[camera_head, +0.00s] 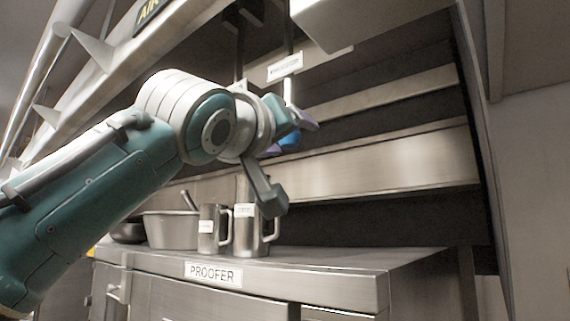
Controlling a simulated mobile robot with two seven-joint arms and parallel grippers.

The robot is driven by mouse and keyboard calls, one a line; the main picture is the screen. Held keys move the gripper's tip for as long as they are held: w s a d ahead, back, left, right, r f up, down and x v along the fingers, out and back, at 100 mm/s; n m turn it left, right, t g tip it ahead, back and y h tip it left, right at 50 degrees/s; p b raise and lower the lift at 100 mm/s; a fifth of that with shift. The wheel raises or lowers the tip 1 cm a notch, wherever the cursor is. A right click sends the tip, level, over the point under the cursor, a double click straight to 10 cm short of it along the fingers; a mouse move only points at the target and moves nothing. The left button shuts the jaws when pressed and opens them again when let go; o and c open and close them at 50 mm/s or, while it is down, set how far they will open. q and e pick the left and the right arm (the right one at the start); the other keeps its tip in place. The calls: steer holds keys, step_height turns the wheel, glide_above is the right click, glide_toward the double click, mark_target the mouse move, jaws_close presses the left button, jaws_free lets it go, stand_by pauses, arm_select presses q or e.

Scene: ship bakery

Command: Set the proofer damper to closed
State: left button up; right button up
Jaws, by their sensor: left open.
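A small white label (285,67), too small to read, is on the upper unit. A pale upright piece (288,92) shows just below it; I cannot tell whether it is the damper's handle, nor its setting. My left gripper (290,158) is open in front of the shelves, below that label. Its wrist hides part of the area behind, and I see no contact with the pale piece. The steel proofer (160,266), with a PROOFER label (213,274), stands below my left arm. My right gripper is out of view.
On the proofer top (325,262) stand two labelled steel mugs (209,232) (250,236), close below my left gripper, and a steel tub (172,230) with a handle sticking out. Steel shelf rails (390,165) run behind. The top's right part is clear.

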arm_select(q)
steer(key=b+v, duration=0.6)
steer(key=v, duration=0.3)
